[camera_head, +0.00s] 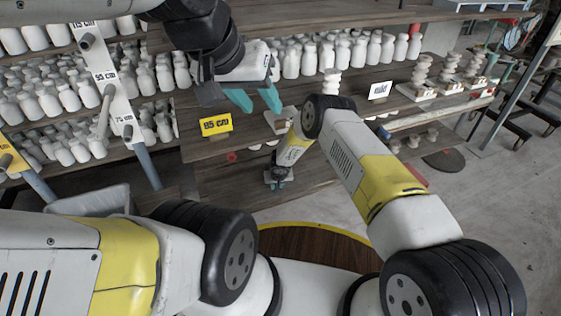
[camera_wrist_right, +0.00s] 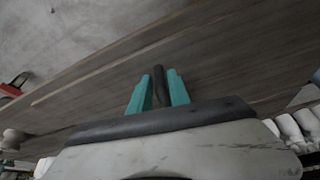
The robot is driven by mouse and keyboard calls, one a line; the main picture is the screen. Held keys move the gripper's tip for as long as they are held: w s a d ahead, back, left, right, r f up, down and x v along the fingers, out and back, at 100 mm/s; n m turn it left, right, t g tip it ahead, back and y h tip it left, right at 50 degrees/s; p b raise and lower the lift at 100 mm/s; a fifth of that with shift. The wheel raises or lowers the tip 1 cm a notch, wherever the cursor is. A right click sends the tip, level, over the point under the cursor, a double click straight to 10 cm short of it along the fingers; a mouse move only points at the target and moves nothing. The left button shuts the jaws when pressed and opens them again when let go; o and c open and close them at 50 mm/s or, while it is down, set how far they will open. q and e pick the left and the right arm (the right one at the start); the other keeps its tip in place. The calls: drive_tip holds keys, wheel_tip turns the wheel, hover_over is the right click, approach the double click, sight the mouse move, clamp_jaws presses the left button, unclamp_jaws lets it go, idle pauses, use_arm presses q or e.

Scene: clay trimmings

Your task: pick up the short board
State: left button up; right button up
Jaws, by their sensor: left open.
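Several wooden boards and shelves show in the head view; I cannot tell which piece is the short board. A small light block or board end (camera_head: 283,119) sits on the dark wooden shelf just below and right of my left gripper (camera_head: 256,101). That gripper is open with its teal fingers spread and nothing visible between them. My right gripper (camera_head: 277,184) hangs low in front of the lower shelf. In the right wrist view its teal fingers (camera_wrist_right: 160,90) stand apart over a brown wooden surface (camera_wrist_right: 215,65), with a dark rod between them; a grip is unclear.
Rows of white bottles (camera_head: 300,58) crowd the shelves. A yellow "85 cm" sign (camera_head: 216,124) stands left of the left gripper. A white sign (camera_head: 380,90) and stacked white pieces (camera_head: 422,72) stand on the right. Grey floor (camera_head: 480,190) is open at right.

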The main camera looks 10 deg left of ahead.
clamp_jaws()
drive_tip(key=shift+r, duration=0.1)
idle(1.0)
